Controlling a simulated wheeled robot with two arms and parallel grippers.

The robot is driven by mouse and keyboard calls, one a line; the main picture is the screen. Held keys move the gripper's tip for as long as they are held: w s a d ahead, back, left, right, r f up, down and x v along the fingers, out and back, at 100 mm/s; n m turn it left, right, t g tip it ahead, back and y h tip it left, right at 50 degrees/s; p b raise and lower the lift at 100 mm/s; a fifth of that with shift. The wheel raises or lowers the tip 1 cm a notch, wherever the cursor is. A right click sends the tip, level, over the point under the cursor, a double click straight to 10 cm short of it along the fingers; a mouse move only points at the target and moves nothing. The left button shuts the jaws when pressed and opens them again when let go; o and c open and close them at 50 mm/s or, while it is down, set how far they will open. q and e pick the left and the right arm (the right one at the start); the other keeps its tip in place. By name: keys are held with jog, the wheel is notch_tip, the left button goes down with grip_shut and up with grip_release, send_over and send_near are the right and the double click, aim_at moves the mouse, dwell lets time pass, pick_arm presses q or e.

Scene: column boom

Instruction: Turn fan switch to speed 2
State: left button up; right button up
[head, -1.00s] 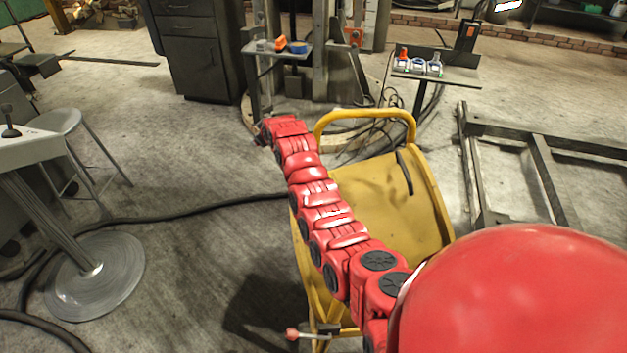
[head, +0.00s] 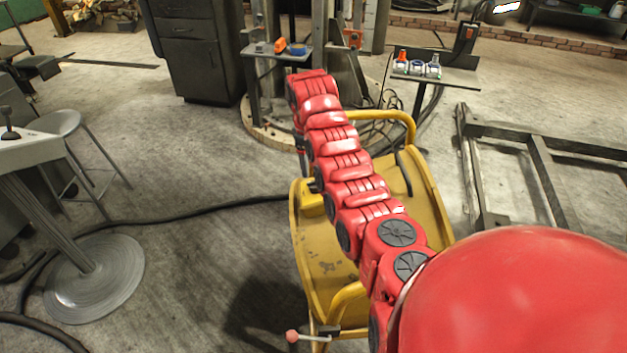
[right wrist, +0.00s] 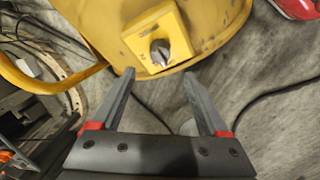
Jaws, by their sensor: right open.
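The fan is a yellow drum-like body (head: 325,255) with a yellow tube handle, standing on the floor in the head view. In the right wrist view its yellow switch box (right wrist: 150,32) carries a round grey and black knob (right wrist: 160,51). The knob's speed setting is too small to read. My right gripper (right wrist: 159,73) is open and empty. The knob appears just beyond the fingertips, between the two fingers in the picture, and I see no contact. In the head view my red right arm hides most of that gripper. My left gripper is not in view.
A small table (head: 455,76) with several small items stands behind the fan. A metal frame (head: 540,165) lies to the right. A stool (head: 62,122) and a round-based table (head: 95,277) stand left. A black cable (head: 200,212) crosses the floor. Floor left of the fan is mostly open.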

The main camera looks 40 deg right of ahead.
aim_at(314, 181)
jog(key=f, duration=0.7)
jog(key=shift+w+d, duration=0.15)
jog(key=shift+d, duration=0.15)
jog(key=shift+w+d+f+b, duration=0.1)
jog(key=shift+f+b, duration=0.05)
jog(key=shift+f, duration=0.35)
jog(key=shift+w+d+f+b, duration=0.1)
jog(key=shift+f+b, duration=0.05)
jog(key=shift+f, duration=0.35)
jog(key=shift+s, duration=0.1)
grip_shut()
